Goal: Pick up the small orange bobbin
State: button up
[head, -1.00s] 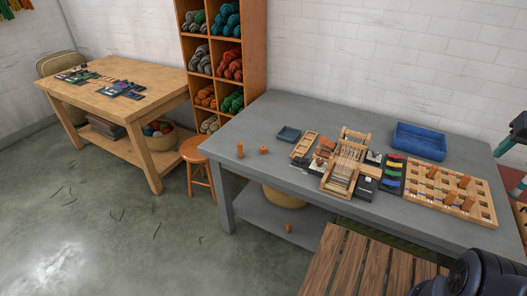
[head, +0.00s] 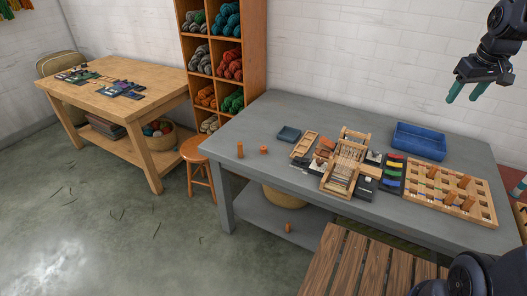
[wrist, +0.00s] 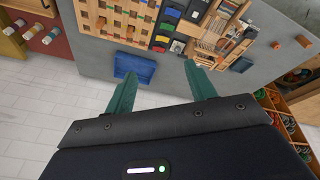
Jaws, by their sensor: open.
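Two orange bobbins stand apart on the left part of the grey table. One is taller and upright (head: 240,150); the other is short and squat (head: 264,149). In the wrist view the short one (wrist: 275,44) and the tall one (wrist: 305,41) are at the upper right. Another orange bobbin (head: 288,228) is on the table's lower shelf. Several more orange bobbins stand in the wooden peg rack (head: 455,208). My gripper (head: 463,92) is open and empty, high at the upper right, with teal fingers (wrist: 160,76) apart. It is far from the bobbins.
The grey table (head: 250,185) also holds a small loom (head: 345,165), a blue tray (head: 420,141), a small dark tray (head: 289,134) and colour swatches. A shelf of wool (head: 262,50) stands behind its left end. A wooden stool (head: 196,150) and wooden table (head: 160,90) are at left.

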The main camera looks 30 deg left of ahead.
jog(key=w+a+f+n+g, duration=0.1)
jog(key=w+a+f+n, duration=0.3)
jog(key=a, duration=0.7)
jog(key=w+a+f+n, duration=0.25)
jog(key=w+a, duration=0.25)
jog(key=a, duration=0.5)
jog(key=w+a+f+n+g, duration=0.1)
jog(key=w+a+f+n, duration=0.3)
jog(key=a, duration=0.7)
jog(key=n+g, duration=0.1)
jog(key=n, duration=0.6)
send_over(264, 148)
jog(key=shift+m+h, duration=0.25)
jog(key=shift+h, duration=0.05)
jog(key=f, duration=3)
jog(key=shift+w+a, duration=0.1)
jog(key=shift+w, duration=0.25)
jog(key=f, duration=0.5)
jog(key=shift+s, duration=0.25)
jog(key=c, duration=1)
